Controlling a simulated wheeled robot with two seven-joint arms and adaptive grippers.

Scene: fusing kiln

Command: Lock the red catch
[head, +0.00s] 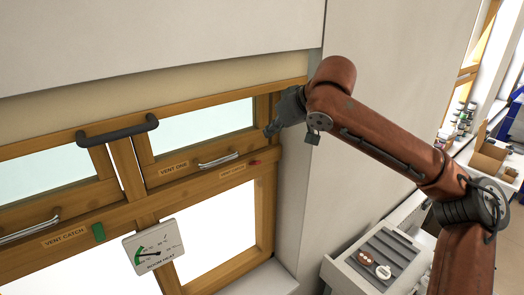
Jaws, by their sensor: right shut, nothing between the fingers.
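The red catch (254,162) is a small red piece on the wooden window frame, beside a "VENT CATCH" label at the right end of the upper pane's lower rail. My right gripper (270,130) is shut and empty. In the picture it shows above and a little right of the red catch, near the right post of the frame. It looks apart from the catch, but its distance from the frame is hard to judge. The catch is too small to tell how it is turned. My left gripper is not in view.
A silver handle (218,160) sits on the vent marked "VENT ONE". A dark bar handle (117,131) is above it, and a green catch (98,232) is lower left. A "ROOM HEAT" gauge (153,247) hangs below. A grey ribbed tray (385,262) stands lower right.

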